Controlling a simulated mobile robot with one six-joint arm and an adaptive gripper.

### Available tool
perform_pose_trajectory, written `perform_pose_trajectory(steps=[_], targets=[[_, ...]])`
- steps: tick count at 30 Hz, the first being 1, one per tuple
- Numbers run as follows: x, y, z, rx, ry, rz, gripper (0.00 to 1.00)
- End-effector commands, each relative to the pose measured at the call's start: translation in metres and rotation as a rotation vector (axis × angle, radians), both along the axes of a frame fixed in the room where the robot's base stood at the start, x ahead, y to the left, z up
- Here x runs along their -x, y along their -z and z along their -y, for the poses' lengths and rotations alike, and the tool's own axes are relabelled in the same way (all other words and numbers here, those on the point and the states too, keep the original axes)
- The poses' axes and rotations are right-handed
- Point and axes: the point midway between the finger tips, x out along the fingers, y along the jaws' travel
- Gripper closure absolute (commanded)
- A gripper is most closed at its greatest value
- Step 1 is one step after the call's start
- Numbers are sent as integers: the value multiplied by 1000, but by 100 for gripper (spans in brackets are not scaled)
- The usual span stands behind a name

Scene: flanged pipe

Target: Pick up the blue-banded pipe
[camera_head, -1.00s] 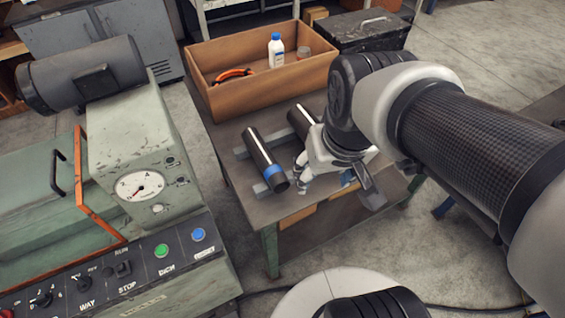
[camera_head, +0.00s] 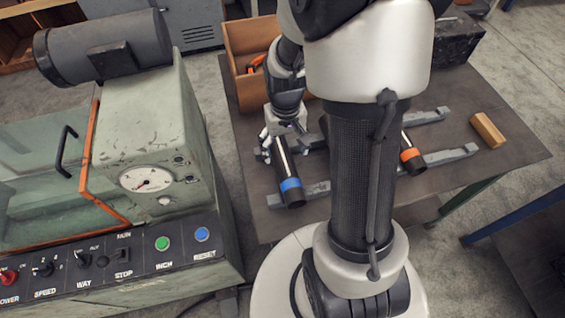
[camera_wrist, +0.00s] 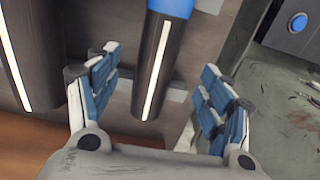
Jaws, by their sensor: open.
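The blue-banded pipe (camera_head: 287,168) is a dark cylinder with a bright streak and a blue band near its front end. It lies across grey support bars on the table. In the wrist view the pipe (camera_wrist: 155,75) runs between my open fingers, with a gap on each side and its blue band at the top. My gripper (camera_head: 282,149) is over the pipe's far part in the head view; its fingers also show in the wrist view (camera_wrist: 160,62). My arm hides part of the table. I cannot tell the exact height of the fingertips over the pipe.
Another dark pipe (camera_wrist: 25,60) lies left of the fingers in the wrist view. An orange-banded pipe (camera_head: 411,156) lies right of my arm. A wooden block (camera_head: 488,130), a brown box (camera_head: 240,42) and a black case (camera_head: 455,40) are on the table. A green machine (camera_head: 150,140) stands left.

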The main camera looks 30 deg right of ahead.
Motion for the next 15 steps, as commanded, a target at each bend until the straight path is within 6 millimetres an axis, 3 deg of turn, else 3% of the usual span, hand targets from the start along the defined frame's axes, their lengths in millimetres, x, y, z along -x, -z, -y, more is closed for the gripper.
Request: perform_pose_trajectory(steps=[1, 6, 15], targets=[[1, 15, 0, -1, 0, -5, 27], [1, 40, 0, -1, 0, -3, 27], [0, 57, 0, 0, 0, -1, 27]])
